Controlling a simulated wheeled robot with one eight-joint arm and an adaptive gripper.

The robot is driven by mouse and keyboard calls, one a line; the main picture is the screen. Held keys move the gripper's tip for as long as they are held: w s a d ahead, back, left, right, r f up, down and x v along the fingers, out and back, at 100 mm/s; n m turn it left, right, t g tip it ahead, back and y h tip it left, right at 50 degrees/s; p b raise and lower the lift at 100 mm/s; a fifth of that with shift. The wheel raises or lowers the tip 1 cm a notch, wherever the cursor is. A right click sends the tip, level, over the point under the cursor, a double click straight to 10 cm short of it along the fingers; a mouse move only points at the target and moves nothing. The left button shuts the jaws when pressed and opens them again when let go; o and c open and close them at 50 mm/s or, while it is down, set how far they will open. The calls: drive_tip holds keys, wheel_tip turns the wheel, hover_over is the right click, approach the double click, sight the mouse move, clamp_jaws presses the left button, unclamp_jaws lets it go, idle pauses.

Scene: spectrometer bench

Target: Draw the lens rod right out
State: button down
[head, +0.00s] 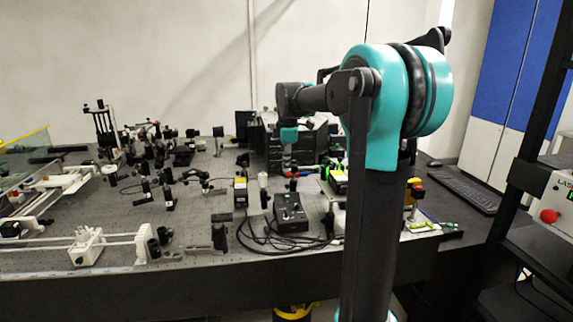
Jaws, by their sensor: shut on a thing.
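My gripper (289,164) points down over the optical bench (110,215), right of the middle of the crowded equipment. It is shut on a thin thing that I take to be the lens rod. The rod is too small and too hidden by the fingers and nearby parts to make out. I cannot tell whether its lower end is in a holder or clear of one. Small red and dark parts show just below and beside the fingertips.
A black control box (290,212) with looped cables stands in front of my gripper. A large dark instrument (262,150) is behind it. Posts and mounts crowd the left. A keyboard (464,193) lies at right, and a black rack (530,170) stands at the right edge.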

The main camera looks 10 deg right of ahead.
drive_tip(key=shift+a, duration=2.1)
drive_tip(key=c, duration=1.6)
unclamp_jaws()
drive_tip(key=shift+a, duration=0.1)
drive_tip(key=r, duration=0.4)
drive_tip(key=s+r, duration=0.1)
drive_tip(key=r, duration=0.2)
drive_tip(key=s+r, duration=0.1)
drive_tip(key=r, duration=0.3)
drive_tip(key=shift+s+r, duration=0.15)
drive_tip(key=shift+r, duration=0.2)
